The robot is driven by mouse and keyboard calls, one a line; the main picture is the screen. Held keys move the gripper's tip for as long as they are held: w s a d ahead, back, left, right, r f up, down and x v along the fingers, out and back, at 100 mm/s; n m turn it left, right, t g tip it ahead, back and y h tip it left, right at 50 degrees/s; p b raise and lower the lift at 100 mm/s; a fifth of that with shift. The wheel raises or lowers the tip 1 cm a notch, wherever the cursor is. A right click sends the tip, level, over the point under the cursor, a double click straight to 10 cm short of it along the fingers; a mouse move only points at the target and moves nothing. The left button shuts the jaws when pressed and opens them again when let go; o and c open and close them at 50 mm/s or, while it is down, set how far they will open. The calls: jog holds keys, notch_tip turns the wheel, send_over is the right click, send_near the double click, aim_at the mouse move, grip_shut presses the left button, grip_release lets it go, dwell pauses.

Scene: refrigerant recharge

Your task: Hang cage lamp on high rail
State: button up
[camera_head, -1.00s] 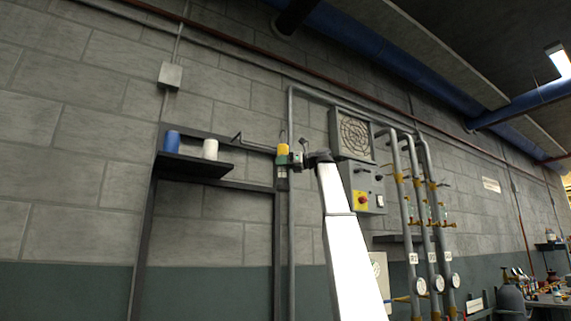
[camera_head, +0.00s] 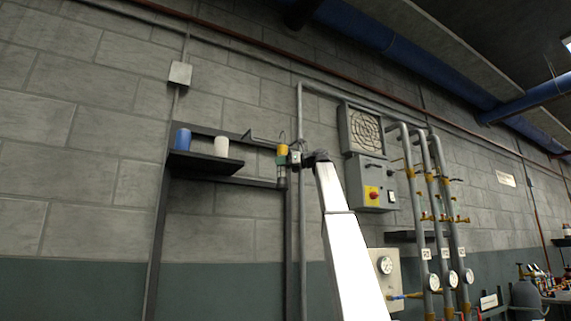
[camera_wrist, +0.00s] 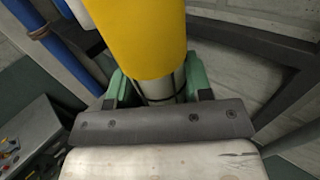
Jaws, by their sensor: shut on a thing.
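The cage lamp (camera_head: 283,150) has a yellow body with a thin hook above it. My gripper (camera_head: 283,160) is shut on it, and the lamp is upright at the end of my raised arm. In the wrist view the yellow lamp body (camera_wrist: 145,38) stands between the green fingers of my gripper (camera_wrist: 158,90). A thin dark rail (camera_head: 262,140) with an upturned left end sticks out from the dark frame. The lamp overlaps the rail's right end in the head view. I cannot tell whether the hook touches the rail.
A dark shelf (camera_head: 205,165) left of the lamp holds a blue can (camera_head: 183,139) and a white can (camera_head: 221,146). A grey vertical pipe (camera_head: 301,220) and a control box (camera_head: 370,184) are to the right. Several valve pipes stand farther right.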

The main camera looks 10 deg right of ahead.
jog(key=shift+w+a+f, duration=0.4)
jog(key=shift+w+f, duration=0.2)
jog(key=shift+f, duration=0.05)
jog(key=shift+w+a+f, duration=0.35)
jog(key=shift+w+f, duration=0.25)
jog(key=shift+f, duration=0.05)
jog(key=shift+w+a+f, duration=0.4)
jog(key=shift+w+f, duration=0.2)
jog(key=shift+f, duration=0.05)
jog(key=o, duration=1.2)
jog(key=shift+s+d, duration=0.1)
jog(key=v, duration=1)
jog(key=shift+s+d, duration=0.15)
jog(key=shift+d, duration=0.1)
jog(key=shift+f, duration=0.1)
